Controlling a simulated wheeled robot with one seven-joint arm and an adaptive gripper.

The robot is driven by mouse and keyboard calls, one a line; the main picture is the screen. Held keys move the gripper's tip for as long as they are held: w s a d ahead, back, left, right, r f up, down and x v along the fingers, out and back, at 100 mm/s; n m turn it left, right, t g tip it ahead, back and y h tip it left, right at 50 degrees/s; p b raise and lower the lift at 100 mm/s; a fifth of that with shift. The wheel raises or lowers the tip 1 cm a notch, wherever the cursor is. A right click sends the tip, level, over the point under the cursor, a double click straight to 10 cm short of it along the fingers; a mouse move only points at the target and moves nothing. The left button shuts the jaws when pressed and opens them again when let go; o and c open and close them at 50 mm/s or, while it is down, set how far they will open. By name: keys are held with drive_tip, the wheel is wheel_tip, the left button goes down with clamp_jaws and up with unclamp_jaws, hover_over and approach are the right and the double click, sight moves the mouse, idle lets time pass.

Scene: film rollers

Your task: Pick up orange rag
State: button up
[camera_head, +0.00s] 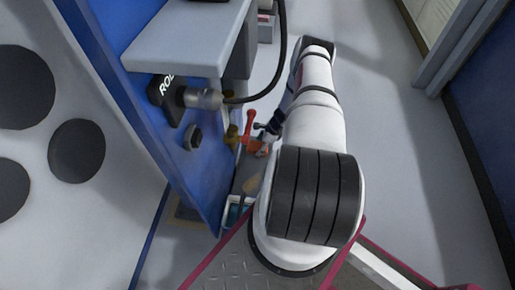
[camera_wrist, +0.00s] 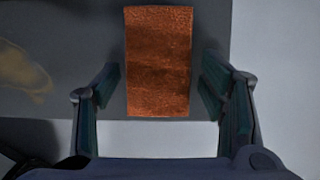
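The orange rag (camera_wrist: 158,60) is a flat upright rectangle in the wrist view, lying on a dark grey surface. My gripper (camera_wrist: 160,84) is open, with one finger left of the rag and one right of it. Gaps show on both sides, and nothing is held. How far the fingertips are above the rag I cannot tell. In the head view, a small orange patch, likely the rag (camera_head: 256,148), shows just below my gripper (camera_head: 268,132), partly hidden by it and my arm.
A blue panel (camera_head: 195,165) with a grey shelf (camera_head: 190,40) and a black cable stands close on the left. A red handle (camera_head: 249,122) rises near my gripper. A small bin (camera_head: 229,212) sits below. Open floor (camera_head: 400,140) lies on the right. The wrist view shows a yellowish patch (camera_wrist: 24,72).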

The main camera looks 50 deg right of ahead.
sight(257, 145)
drive_tip(key=c, duration=0.6)
drive_tip(key=shift+o, duration=0.2)
drive_tip(key=shift+r, duration=0.1)
drive_tip(key=shift+r+p, duration=0.35)
drive_tip(key=shift+r, duration=0.25)
wheel_tip(257, 145, up, 2)
drive_tip(key=shift+r+p, duration=0.15)
drive_tip(key=shift+p, duration=0.35)
drive_tip(key=s+a+r+p, duration=0.1)
drive_tip(key=s+a+p, duration=0.4)
drive_tip(key=s, duration=0.8)
drive_tip(key=a, duration=0.3)
drive_tip(key=shift+s+r, duration=0.15)
drive_tip(key=shift+s, duration=0.2)
